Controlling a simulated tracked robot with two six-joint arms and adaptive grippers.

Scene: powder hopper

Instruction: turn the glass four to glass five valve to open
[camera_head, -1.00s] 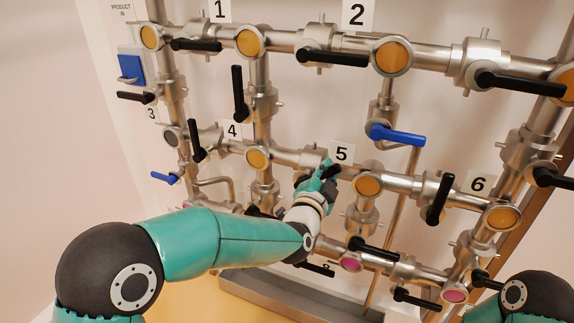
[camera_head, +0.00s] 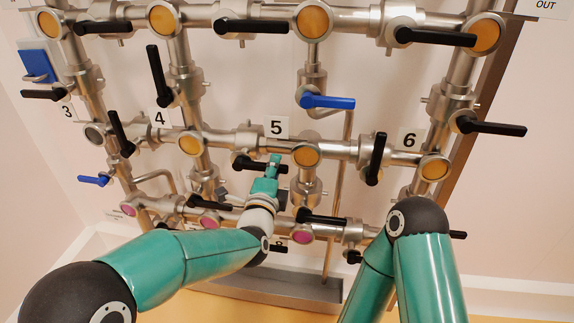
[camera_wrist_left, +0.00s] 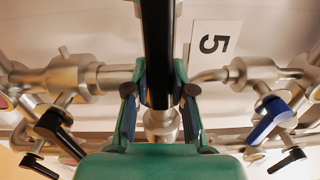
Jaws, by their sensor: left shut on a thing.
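The glass four to glass five valve sits on the middle pipe between sight glass 4 (camera_head: 190,143) and sight glass 5 (camera_head: 306,155), both amber discs. Its black handle (camera_head: 247,163) lies roughly along the pipe, just below it. My left gripper (camera_head: 274,163) is at the handle's right part and hides some of it. In the left wrist view the black handle (camera_wrist_left: 157,45) runs between the two green fingers of my left gripper (camera_wrist_left: 158,92), which are shut on it. My right arm stands at the lower right; its gripper is out of view.
A blue handle (camera_head: 327,101) is above glass 5. Another black handle (camera_head: 376,160) is between glasses 5 and 6. Lower pipes with pink glasses (camera_head: 303,232) and black handles (camera_head: 320,217) lie close under my left gripper. A grey tray (camera_head: 270,285) is below.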

